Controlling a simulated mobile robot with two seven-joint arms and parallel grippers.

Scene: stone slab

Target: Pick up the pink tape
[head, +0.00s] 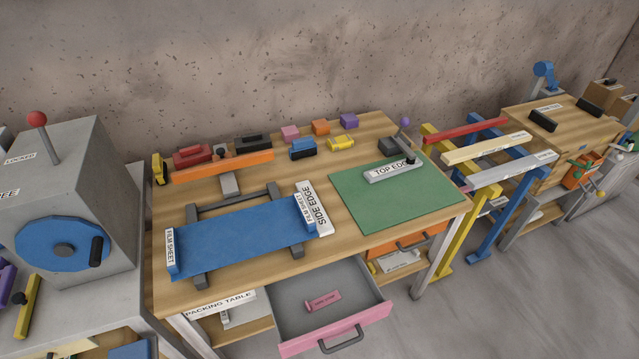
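A small pink bar (323,300) with a white label lies in the open grey drawer under the wooden table; the label is too small to read surely. A pink block (290,133) stands at the back of the table, beside an orange block (320,127). I cannot tell for certain which pink thing is the tape. Neither of my grippers is in view.
The drawer (372,287) has a pink front with a dark handle and juts out from the table (345,240). A blue sheet (238,238) on a dark frame and a green mat (395,205) cover the tabletop. A grey machine (105,165) stands left; coloured rails (466,131) stand right.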

